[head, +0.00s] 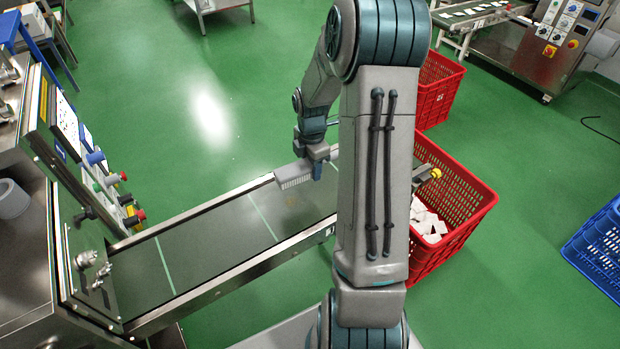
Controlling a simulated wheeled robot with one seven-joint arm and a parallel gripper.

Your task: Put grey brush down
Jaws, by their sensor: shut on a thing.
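The grey brush (295,173), with pale bristles along its lower edge, is at the far edge of the conveyor belt. My gripper (318,168) is shut on it at its right part. The brush lies over the belt's far rail; I cannot tell whether it touches the rail or hangs just above it. My own arm covers the right part of the conveyor and part of the area beside the gripper.
The conveyor (205,240) has a dark belt with pale cross lines. A red crate (465,215) with white teabags (428,222) stands at its right end, another red crate (437,90) behind. A control panel (95,170) stands left. A blue crate (597,250) is far right.

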